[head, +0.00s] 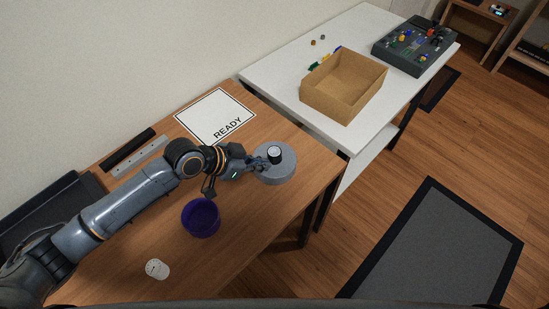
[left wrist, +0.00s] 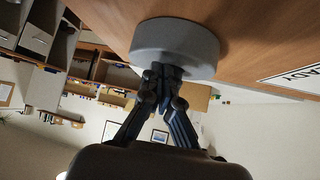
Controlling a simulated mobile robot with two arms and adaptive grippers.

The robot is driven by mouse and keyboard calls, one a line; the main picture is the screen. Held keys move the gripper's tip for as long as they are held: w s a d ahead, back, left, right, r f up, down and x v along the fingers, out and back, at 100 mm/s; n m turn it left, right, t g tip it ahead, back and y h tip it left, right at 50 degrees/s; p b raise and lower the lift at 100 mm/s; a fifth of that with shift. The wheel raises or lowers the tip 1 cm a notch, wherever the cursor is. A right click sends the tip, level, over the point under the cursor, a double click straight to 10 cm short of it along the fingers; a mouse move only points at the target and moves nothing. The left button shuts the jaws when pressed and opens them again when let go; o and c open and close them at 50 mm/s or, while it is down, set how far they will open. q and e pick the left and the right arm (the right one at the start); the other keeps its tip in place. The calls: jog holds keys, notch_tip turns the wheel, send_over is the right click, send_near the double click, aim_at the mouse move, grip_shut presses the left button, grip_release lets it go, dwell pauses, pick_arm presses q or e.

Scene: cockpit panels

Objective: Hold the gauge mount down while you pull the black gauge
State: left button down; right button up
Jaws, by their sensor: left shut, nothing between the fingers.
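The grey round gauge mount (head: 280,174) sits on the wooden table near its right edge. The small black gauge (head: 274,155), with a pale top face, stands upright in the middle of the mount. My left gripper (head: 262,161) is at the mount's left side, close to the gauge. In the left wrist view my left gripper (left wrist: 161,72) has its fingers together with nothing between them, with the tips against or very near the grey mount (left wrist: 175,40). Contact cannot be told. The gauge does not show in that view. My right gripper is not in view.
A purple bowl (head: 201,217) and a white dial (head: 157,269) lie on the table's near part. A READY card (head: 212,112), a black bar (head: 128,149) and a grey strip (head: 139,156) lie behind my arm. A cardboard box (head: 343,85) stands on the white table.

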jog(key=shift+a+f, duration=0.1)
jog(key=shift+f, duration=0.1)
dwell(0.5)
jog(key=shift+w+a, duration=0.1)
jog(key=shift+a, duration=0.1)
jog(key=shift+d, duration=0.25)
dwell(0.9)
